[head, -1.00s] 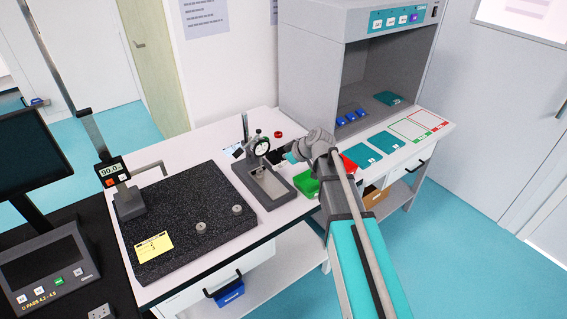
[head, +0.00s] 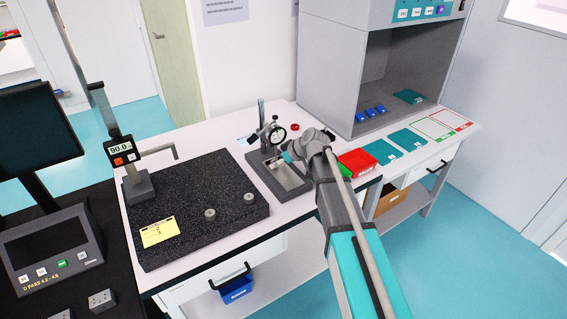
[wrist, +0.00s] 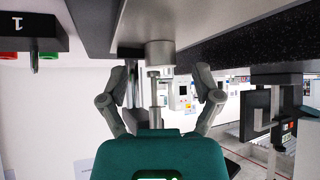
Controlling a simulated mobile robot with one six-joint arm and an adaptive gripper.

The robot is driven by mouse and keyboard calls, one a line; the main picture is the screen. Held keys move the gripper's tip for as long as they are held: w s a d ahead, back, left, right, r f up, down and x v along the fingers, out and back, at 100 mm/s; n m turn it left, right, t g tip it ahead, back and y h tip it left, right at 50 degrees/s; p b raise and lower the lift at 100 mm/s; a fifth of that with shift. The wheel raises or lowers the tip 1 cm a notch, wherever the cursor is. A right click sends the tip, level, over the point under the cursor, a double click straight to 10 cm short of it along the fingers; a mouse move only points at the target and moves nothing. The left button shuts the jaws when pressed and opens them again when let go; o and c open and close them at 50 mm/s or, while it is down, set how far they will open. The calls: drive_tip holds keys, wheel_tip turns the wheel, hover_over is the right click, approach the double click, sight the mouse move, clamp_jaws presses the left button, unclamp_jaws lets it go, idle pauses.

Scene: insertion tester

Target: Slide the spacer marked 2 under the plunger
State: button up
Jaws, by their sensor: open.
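The dial gauge stand (head: 259,167), with its round dial (head: 277,136), stands right of the granite plate. The view looks upside down. I cannot tell whether the cylinder is a spacer or the stand's anvil. Two grey round pieces lie on the granite plate, near (head: 210,214) and far (head: 250,197); their marks are not readable.
The granite plate (head: 190,190) carries a yellow note (head: 158,231) and a height gauge (head: 122,150). Right of the stand are a red bin (head: 357,162) and teal mats (head: 381,151). A dark block marked 1 (wrist: 30,32) shows in the wrist view.

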drive_tip(key=shift+b+x, duration=0.35)
drive_tip(key=shift+x, duration=0.45)
clamp_jaws()
unclamp_jaws()
drive_tip(key=shift+s, duration=0.1)
